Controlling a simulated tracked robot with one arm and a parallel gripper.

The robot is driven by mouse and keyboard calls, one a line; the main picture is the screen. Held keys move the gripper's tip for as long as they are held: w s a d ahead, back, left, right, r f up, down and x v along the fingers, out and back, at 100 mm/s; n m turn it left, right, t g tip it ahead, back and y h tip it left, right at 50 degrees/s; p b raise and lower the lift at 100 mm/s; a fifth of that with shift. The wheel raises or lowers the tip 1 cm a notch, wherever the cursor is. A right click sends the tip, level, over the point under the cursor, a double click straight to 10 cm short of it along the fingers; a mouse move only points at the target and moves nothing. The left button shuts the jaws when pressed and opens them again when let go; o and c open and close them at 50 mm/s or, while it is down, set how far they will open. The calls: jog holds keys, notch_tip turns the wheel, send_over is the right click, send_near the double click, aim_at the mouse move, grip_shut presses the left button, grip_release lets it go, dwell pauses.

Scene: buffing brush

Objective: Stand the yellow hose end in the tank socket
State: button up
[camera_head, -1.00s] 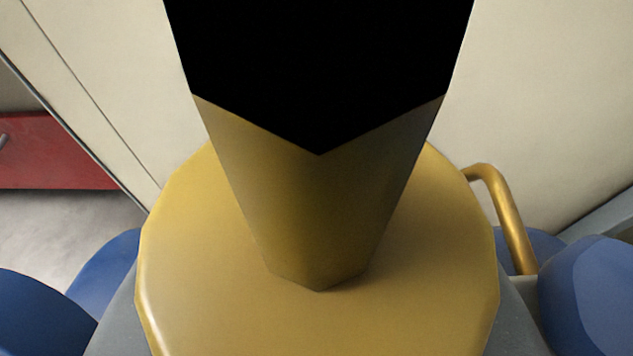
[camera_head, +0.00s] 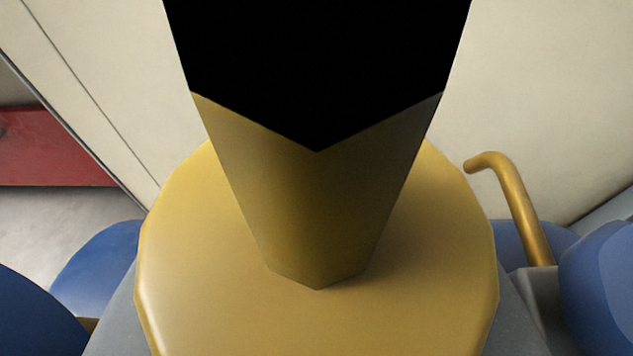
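My gripper (camera_head: 318,322) is seen from behind; its broad yellow round body and dark-topped post fill the middle of the view. Blue rounded parts show on either side, at the lower left (camera_head: 35,318) and lower right (camera_head: 605,290). The fingertips and anything between them are hidden behind the body. A bent yellow bar (camera_head: 522,215) stands just right of the body, beside the right blue part. I cannot tell whether it is the hose end or part of my gripper. No tank socket can be made out.
A pale cream panel (camera_head: 550,80) fills the background at the right and upper left. A red box-like thing (camera_head: 50,145) stands at the far left above a grey floor (camera_head: 60,225). A grey edge (camera_head: 605,205) runs along the right.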

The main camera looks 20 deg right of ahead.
jog(key=shift+f, duration=0.3)
jog(key=o, duration=1.1)
jog(key=p+v, duration=0.3)
jog(key=v, duration=1.1)
